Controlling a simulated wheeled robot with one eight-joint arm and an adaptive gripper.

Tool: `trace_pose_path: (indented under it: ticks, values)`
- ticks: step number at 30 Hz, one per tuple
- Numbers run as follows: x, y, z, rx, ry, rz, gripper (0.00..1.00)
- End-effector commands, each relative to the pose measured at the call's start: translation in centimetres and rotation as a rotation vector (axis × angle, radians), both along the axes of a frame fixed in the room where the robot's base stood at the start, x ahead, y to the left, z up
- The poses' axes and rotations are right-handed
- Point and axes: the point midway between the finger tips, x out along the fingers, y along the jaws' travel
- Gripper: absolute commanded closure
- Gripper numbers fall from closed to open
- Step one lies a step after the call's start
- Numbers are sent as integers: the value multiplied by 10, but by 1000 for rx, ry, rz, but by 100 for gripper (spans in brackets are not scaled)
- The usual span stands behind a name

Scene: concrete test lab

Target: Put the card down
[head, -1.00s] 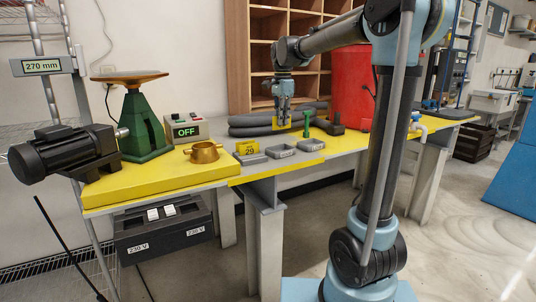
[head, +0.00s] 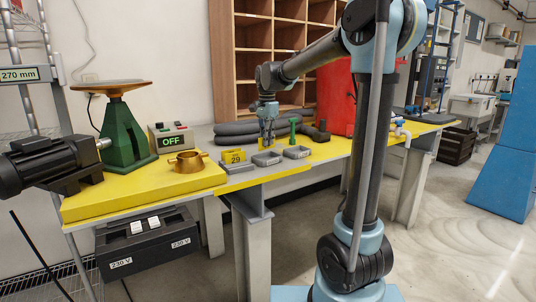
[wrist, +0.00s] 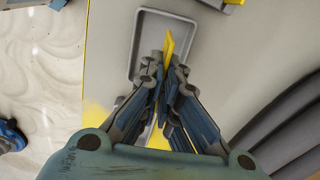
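The yellow card (wrist: 168,46) is pinched upright between the fingertips of my gripper (wrist: 163,80) in the wrist view. It is seen nearly edge-on, so its face is hidden. A shallow grey tray (wrist: 137,42) lies below the fingertips; I cannot tell whether the card touches it. In the head view my gripper (head: 267,138) is low over the bench, just above the middle grey tray (head: 266,160). Another yellow card marked 29 (head: 234,156) stands at the left grey tray (head: 236,169). The right grey tray (head: 297,153) looks empty.
A green upright piece (head: 294,127) and a dark fitting (head: 318,133) stand close to the right of my gripper. Dark grey rolls (head: 232,136) lie behind. A brass ring (head: 186,162), a green stand (head: 122,135) and an OFF box (head: 171,139) are left. A red drum (head: 337,100) stands right.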

Motion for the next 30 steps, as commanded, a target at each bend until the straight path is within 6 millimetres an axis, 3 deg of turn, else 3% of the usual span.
trace_pose_path:
  ticks: [7,15,26,27,29,30]
  values:
    - [0,0,-16,0,0,0,100]
    - [0,0,-48,0,0,-1,100]
    - [0,0,-51,0,0,-1,100]
    - [0,0,-51,0,0,-1,88]
    - [0,0,-51,0,0,-1,75]
    - [0,0,-51,0,0,-1,75]
